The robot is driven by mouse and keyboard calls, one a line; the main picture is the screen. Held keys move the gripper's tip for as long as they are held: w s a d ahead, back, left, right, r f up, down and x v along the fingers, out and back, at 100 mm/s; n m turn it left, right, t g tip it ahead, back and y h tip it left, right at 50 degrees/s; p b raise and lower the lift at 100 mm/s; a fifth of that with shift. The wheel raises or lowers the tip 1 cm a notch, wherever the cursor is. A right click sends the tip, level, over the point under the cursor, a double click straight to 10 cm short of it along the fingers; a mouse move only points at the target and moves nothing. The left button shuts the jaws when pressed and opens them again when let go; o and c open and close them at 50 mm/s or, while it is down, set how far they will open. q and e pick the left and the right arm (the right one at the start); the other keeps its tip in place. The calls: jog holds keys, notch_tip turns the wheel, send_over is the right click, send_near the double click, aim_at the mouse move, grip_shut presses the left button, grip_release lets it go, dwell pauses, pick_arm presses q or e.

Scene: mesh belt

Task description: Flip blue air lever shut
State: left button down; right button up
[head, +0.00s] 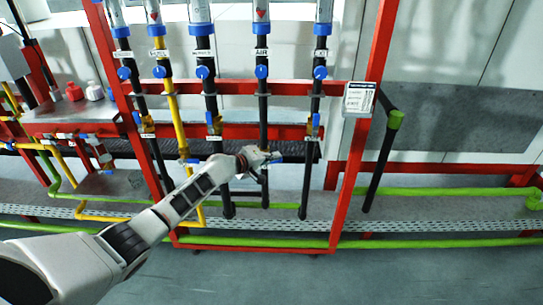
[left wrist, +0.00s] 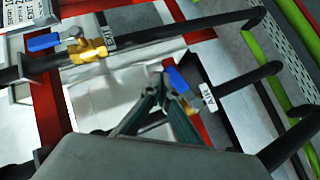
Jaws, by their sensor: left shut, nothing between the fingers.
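The blue air lever (left wrist: 177,79) sits on a valve of the dark pipe with the AIR label (left wrist: 208,94) in the left wrist view. It points across the pipe at an angle. In the head view the AIR pipe (head: 263,110) is among several vertical pipes, and a bit of blue lever (head: 277,159) shows just right of my gripper. My left gripper (head: 268,156) is shut and empty at the valve. In the left wrist view its fingertips (left wrist: 160,82) are close beside the lever; contact cannot be told. My right gripper is not in view.
The neighbouring pipe at right has a brass valve with a blue lever (left wrist: 43,42) lying along it. A yellow pipe (head: 172,105) and other dark pipes stand at left. Red frame posts (head: 362,140) border the rack. A green-capped black pipe (head: 380,160) stands right. The floor in front is clear.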

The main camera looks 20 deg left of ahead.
pick_arm(q)
jog(key=shift+d+f, duration=0.3)
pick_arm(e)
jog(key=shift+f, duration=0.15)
pick_arm(q)
jog(key=shift+w+d+f, duration=0.1)
dwell(0.5)
jog(key=s+r+p, duration=0.4)
jog(key=s+r, duration=0.3)
jog(key=r, duration=0.4)
jog(key=shift+d, duration=0.3)
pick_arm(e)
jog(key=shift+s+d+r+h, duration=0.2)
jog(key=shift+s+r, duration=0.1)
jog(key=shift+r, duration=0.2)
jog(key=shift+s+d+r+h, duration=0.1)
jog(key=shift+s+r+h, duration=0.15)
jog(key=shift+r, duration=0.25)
pick_arm(q)
jog(key=shift+s, duration=0.1)
